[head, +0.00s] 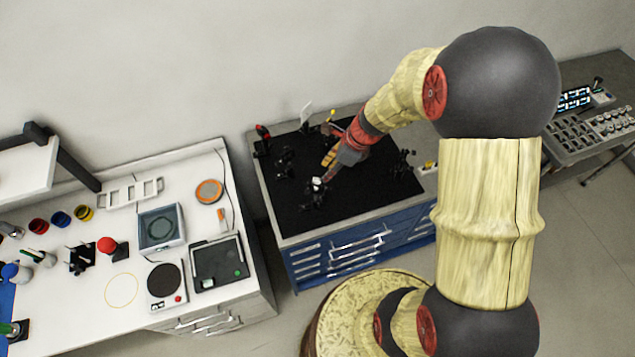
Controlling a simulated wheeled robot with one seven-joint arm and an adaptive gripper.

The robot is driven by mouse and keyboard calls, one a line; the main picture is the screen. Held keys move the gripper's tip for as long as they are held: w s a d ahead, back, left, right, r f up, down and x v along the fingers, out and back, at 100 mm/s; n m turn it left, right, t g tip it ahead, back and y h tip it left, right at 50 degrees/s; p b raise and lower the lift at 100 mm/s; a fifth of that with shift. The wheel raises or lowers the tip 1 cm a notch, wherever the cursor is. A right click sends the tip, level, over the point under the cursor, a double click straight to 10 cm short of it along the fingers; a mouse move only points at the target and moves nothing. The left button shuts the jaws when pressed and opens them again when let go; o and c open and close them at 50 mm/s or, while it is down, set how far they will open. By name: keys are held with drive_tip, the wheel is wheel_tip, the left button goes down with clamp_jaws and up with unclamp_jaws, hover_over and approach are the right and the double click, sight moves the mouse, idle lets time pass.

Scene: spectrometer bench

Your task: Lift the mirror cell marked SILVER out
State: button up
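My gripper (333,172) is at the end of my arm, low over the middle of the black bench top (385,188). It is small here, and I cannot tell whether its fingers are open or shut or hold anything. A dark mount with a pale round top (317,186) stands just to the lower left of the fingertips. I cannot tell whether the gripper touches it. No SILVER marking is legible, so I cannot tell which mount is the mirror cell.
Dark mounts (285,162) stand left of the gripper, and another mount (403,162) stands to its right. A white upright card (306,113) is at the back. A white bench (215,165) with instruments is at left, and a grey table (560,150) with small parts is at far right.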

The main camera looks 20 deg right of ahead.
sight(317, 179)
drive_tip(key=x, duration=0.7)
drive_tip(key=shift+w+a+p, duration=0.15)
drive_tip(key=shift+w+p, duration=0.05)
drive_tip(key=shift+p, duration=0.15)
drive_tip(key=shift+c, duration=0.6)
drive_tip(key=c, duration=0.7)
drive_tip(key=shift+r, duration=0.1)
clamp_jaws()
